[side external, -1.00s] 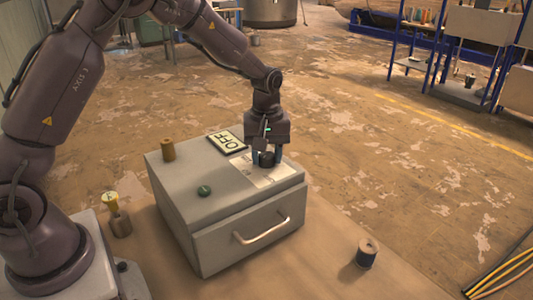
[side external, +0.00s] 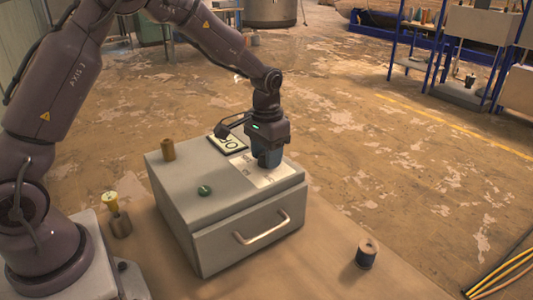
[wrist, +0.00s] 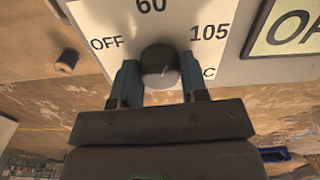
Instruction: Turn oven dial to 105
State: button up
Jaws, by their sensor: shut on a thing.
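The oven dial (wrist: 160,62) is a dark round knob on a white scale plate (wrist: 105,16) marked OFF, 60 and 105, with a C lower right. My gripper (wrist: 160,76) is shut on the dial, one blue finger on each side of it. In the side view my gripper (side external: 269,158) points down onto the plate on top of the grey oven (side external: 215,235) and hides the dial. I cannot tell which mark the dial points to. The display sign (side external: 228,144) is partly hidden by my gripper in the side view and cut off in the wrist view.
A dark spool (side external: 367,253) stands on the bench to the right.

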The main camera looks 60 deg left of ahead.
jog(key=m, duration=0.6)
jog(key=shift+m, duration=0.3)
dwell(0.5)
jog(key=o, duration=0.9)
jog(key=shift+r, duration=0.1)
notch_tip(320, 180, up, 13)
jog(key=shift+f, duration=0.1)
